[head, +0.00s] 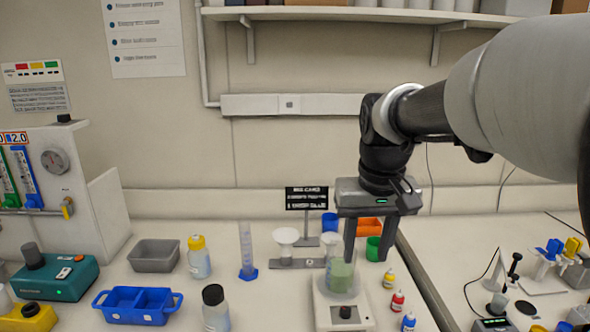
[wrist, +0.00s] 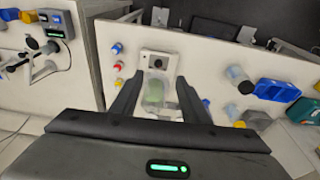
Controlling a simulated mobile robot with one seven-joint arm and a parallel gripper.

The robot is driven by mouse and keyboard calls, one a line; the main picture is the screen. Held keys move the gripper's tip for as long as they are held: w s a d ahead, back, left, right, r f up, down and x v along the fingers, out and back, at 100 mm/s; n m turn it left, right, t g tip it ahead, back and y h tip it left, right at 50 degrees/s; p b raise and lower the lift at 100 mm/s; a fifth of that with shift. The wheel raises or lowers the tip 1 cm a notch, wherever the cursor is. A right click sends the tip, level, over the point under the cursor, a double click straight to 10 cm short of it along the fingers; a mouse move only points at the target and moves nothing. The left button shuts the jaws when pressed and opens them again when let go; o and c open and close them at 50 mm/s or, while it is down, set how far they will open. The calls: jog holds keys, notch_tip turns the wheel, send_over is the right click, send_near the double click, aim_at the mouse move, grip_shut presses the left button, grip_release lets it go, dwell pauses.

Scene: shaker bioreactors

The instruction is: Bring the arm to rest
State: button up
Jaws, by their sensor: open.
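My gripper (head: 369,256) hangs from the arm and points down over the bench, with its two fingers spread. A clear beaker with green contents (head: 342,278) stands on a white stirrer-like device (head: 343,312) with a black knob. In the head view the left fingertip overlaps the beaker's upper part. In the wrist view the beaker (wrist: 154,94) shows between the open fingers (wrist: 157,90), with a gap on both sides. I cannot tell whether the fingertips are level with its rim or above it.
Small yellow, red and blue-capped bottles (head: 397,301) stand right of the device. A funnel stand (head: 297,262), a measuring cylinder (head: 246,250), a black sign (head: 307,198) and an orange bin (head: 369,227) are close by. A blue tray (head: 137,306) lies left. A shelf (head: 350,14) is above.

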jog(key=s+t+p, duration=0.1)
jog(key=s+t, duration=0.2)
jog(key=s, duration=1.3)
jog(key=shift+s, duration=0.1)
